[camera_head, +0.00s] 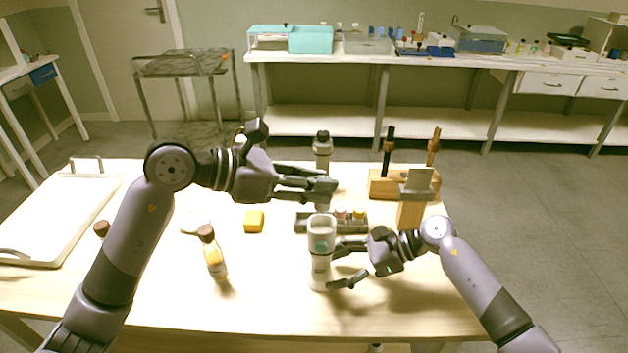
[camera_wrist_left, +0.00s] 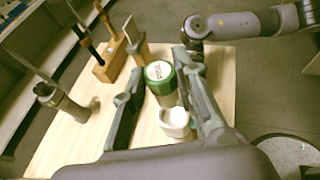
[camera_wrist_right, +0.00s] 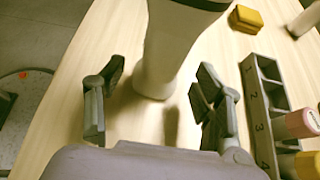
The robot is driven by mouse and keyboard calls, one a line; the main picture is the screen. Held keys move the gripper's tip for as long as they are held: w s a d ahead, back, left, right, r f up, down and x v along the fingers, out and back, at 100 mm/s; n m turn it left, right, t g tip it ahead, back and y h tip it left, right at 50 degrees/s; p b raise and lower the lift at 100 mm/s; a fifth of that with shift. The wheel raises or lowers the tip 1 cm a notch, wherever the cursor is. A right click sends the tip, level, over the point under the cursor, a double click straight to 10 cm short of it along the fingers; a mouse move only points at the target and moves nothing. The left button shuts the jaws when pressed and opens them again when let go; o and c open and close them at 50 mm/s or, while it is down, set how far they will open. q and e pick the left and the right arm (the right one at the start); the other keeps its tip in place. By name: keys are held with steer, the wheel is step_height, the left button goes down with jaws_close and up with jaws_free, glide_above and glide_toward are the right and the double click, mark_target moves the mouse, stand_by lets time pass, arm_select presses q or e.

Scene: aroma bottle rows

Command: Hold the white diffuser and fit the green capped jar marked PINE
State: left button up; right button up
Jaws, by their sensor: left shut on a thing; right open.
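The white diffuser (camera_head: 321,262) stands upright on the table, with a teal spot on its front and an open top. It also shows in the left wrist view (camera_wrist_left: 174,124) and the right wrist view (camera_wrist_right: 172,45). My left gripper (camera_head: 328,188) is shut on the green capped jar (camera_wrist_left: 160,72), whose cap carries lettering. It holds the jar above and behind the diffuser; in the head view the fingers mostly hide the jar. My right gripper (camera_wrist_right: 160,98) is open, its fingers on either side of the diffuser's lower body with gaps showing.
A numbered rack (camera_wrist_right: 262,120) behind the diffuser holds a pink capped jar (camera_head: 341,213) and a yellow capped jar (camera_head: 359,214). A yellow block (camera_head: 254,220), a brown-capped bottle (camera_head: 214,257) and a tray (camera_head: 55,225) are left. A wooden stand (camera_head: 380,185) is right.

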steer(key=shift+x, duration=1.45)
steer(key=c, duration=0.8)
arm_select(q)
steer(key=shift+f, duration=0.2)
steer(key=shift+s+f, duration=0.1)
steer(key=shift+f, duration=1.1)
steer(key=shift+f, duration=0.1)
steer(key=shift+f, duration=1.8)
